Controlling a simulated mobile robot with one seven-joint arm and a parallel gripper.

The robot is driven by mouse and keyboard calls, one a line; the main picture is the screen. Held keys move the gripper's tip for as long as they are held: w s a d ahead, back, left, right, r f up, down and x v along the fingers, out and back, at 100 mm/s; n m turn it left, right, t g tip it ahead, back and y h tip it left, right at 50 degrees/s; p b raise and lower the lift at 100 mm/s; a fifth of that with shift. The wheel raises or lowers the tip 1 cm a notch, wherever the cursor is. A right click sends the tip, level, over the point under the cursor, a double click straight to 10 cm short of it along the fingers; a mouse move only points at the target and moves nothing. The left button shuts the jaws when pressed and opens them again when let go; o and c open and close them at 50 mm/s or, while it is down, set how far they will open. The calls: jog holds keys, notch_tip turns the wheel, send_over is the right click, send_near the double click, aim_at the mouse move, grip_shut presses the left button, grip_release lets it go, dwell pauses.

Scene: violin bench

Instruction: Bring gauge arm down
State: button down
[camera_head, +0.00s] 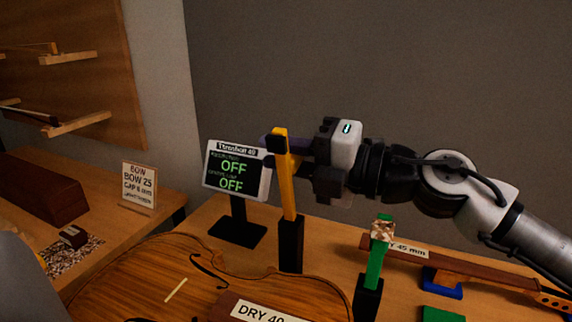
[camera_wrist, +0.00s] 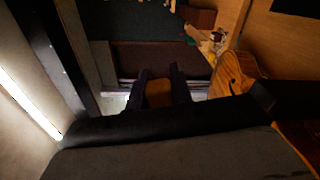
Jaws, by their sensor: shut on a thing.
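The yellow gauge arm (camera_head: 287,185) stands almost upright, leaning slightly left, out of a black post (camera_head: 291,244) behind the violin. My gripper (camera_head: 291,152) comes from the right and is shut on the upper part of the yellow arm. In the wrist view an orange-brown piece (camera_wrist: 159,94) shows between my two dark fingers (camera_wrist: 161,88). The violin body (camera_head: 170,268) lies flat in front of the post. A display (camera_head: 237,169) behind it reads "Threshold 40" and OFF twice.
A green upright (camera_head: 376,262) with a patterned block on top stands in a black base to the right. Behind it lies a long brown bar (camera_head: 440,263) with a "45 mm" label. A "DRY" card (camera_head: 262,310) is on the violin. A side bench (camera_head: 105,220) is at left.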

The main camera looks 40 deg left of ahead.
jog(key=shift+s+d+n+b, duration=0.15)
jog(key=shift+s+n+b, duration=0.3)
jog(key=shift+n, duration=0.15)
jog(key=c, duration=1.2)
grip_release()
jog(key=shift+c, duration=0.2)
jog(key=shift+r, duration=0.15)
jog(key=o, duration=0.8)
jog(key=r, duration=0.6)
jog(key=shift+w+r, duration=0.15)
jog(key=shift+w, duration=0.1)
jog(key=r, duration=0.4)
jog(key=shift+s+r, duration=0.2)
jog(key=shift+s, duration=0.1)
jog(key=c, duration=0.8)
notch_tip(320, 180, up, 9)
jog(key=shift+p, duration=0.45)
